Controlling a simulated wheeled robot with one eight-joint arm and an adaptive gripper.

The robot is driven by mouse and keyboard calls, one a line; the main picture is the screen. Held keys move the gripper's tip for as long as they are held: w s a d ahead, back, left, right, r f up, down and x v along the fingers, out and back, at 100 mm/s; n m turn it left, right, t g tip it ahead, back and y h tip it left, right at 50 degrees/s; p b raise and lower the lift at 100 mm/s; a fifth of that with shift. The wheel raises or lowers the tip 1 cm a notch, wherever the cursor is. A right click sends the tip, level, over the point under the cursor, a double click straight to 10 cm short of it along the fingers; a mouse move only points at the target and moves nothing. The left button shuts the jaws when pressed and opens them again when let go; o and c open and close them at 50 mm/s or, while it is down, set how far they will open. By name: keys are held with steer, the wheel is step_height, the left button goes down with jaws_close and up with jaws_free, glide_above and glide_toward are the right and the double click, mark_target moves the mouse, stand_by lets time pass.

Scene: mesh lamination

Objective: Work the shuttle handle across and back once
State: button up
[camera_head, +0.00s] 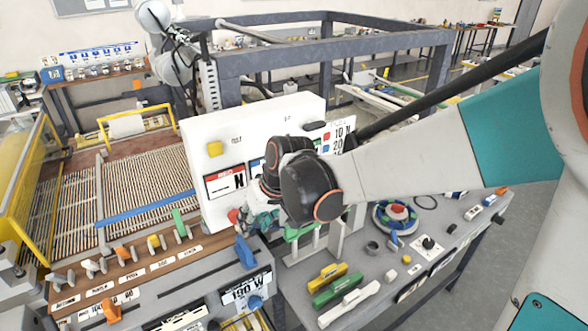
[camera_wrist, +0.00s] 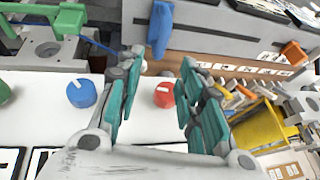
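I cannot tell for sure which part is the shuttle handle. A blue upright handle (camera_head: 246,251) stands at the right end of the wooden lever board in the head view; a blue handle also shows at the top of the wrist view (camera_wrist: 160,28). My gripper (camera_wrist: 162,62) is open with teal fingers apart and nothing between them. A red knob (camera_wrist: 164,94) on the white panel shows behind the gap. The blue handle lies beyond the fingertips, apart from them. In the head view my gripper (camera_head: 260,220) is partly hidden by my wrist, close to the white panel.
The wooden board (camera_head: 140,268) carries several small levers and a green handle (camera_head: 180,222). The white panel (camera_head: 205,170) stands upright beside my gripper. A grey bench (camera_head: 440,245) at right holds yellow, green and white bars and a round dial.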

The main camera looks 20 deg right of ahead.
mark_target(243, 242)
steer(key=b+x, duration=0.1)
steer(key=x, duration=0.9)
steer(key=shift+s, duration=0.1)
steer(key=shift+a, duration=0.1)
jaws_close()
